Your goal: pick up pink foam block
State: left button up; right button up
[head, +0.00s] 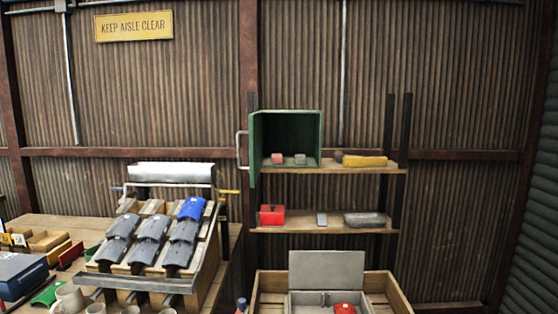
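A small pinkish-red block (277,158) sits inside the open green box (285,115) on the upper shelf, and looks most like the pink foam block. It is too small to tell its material. A small grey block (299,159) sits just to its right, a little apart. The green box's door stands open to the left, with a pale handle on its outer side. Neither of my grippers shows in the head view.
A yellow block (364,161) lies on the upper shelf (330,170), right of the green box. The lower shelf holds a red box (272,215) and grey items. Below is a wooden crate (270,286); at left, a rack (135,283) of dark curved pieces and a cluttered table.

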aim_at(277, 158)
jog(key=i+l+z, duration=0.1)
jog(key=i+z, duration=0.2)
jog(key=i, duration=0.15)
jog(key=i+z, duration=0.3)
jog(key=i+l, duration=0.05)
jog(key=i, duration=0.05)
